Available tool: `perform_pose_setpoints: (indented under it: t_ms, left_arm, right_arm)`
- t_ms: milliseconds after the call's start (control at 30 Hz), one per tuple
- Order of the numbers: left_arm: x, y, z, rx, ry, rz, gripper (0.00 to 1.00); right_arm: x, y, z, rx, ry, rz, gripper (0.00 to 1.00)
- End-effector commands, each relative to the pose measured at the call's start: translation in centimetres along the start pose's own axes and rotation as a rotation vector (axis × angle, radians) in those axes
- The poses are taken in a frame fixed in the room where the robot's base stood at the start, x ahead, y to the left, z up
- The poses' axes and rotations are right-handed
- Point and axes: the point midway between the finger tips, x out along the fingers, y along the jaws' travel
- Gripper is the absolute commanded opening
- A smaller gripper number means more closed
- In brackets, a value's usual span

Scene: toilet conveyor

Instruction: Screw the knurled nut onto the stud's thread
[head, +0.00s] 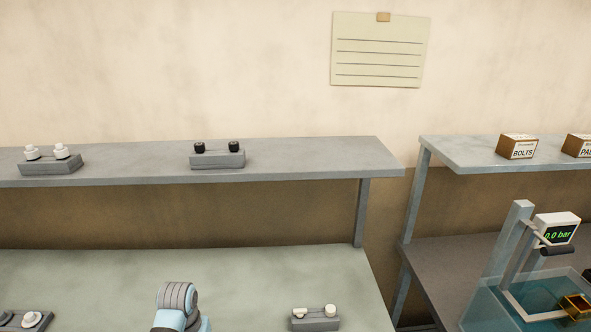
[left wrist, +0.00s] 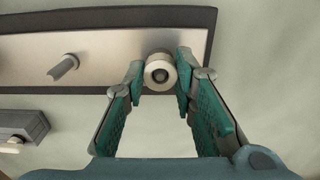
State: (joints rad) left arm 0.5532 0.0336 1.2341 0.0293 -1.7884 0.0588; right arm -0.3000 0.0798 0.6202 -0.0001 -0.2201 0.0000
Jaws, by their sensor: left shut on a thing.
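In the left wrist view a cream round nut (left wrist: 158,77) sits between the fingertips of my left gripper (left wrist: 160,82), which is shut on it. A dark round end shows in the nut's hole, seemingly a stud tip. How far the nut is on the thread cannot be told. The nut is in front of the right part of a pale metal plate (left wrist: 110,58) with a dark border. Neither gripper shows in the head view.
A grey block (left wrist: 22,126) with a white part lies left of my gripper. In the head view, a shelf (head: 300,163) carries blocks with white (head: 50,165) and black knobs (head: 218,159). Another grey block (head: 314,322) is on the green bench (head: 260,275). A pressure display (head: 557,233) stands right.

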Motion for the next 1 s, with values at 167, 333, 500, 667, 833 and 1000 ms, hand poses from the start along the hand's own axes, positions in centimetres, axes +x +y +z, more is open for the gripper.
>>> perform_pose_setpoints:
  t_ms: [167, 333, 500, 667, 833, 1000]
  left_arm:
    - [-0.03, -0.06, -0.05, 0.28, 0.002, -0.001, 0.0]
    - [-0.03, -0.06, -0.06, 0.285, 0.002, -0.001, 0.0]
    - [-0.03, -0.08, -0.07, 0.493, 0.002, -0.001, 0.0]
    - [-0.02, -0.1, -0.09, 0.723, 0.003, -0.002, 0.0]
    - [-0.02, -0.1, -0.09, 0.725, 0.003, -0.002, 0.0]
    - [-0.01, -0.12, -0.11, 0.956, 0.003, -0.002, 0.0]
  right_arm:
    - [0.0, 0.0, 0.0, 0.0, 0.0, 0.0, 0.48]
    - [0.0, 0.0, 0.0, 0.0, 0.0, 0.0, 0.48]
    - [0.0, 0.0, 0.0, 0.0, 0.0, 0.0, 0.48]
    - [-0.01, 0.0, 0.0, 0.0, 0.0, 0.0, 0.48]
    - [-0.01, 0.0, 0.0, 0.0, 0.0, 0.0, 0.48]
    - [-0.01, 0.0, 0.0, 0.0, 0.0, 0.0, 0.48]
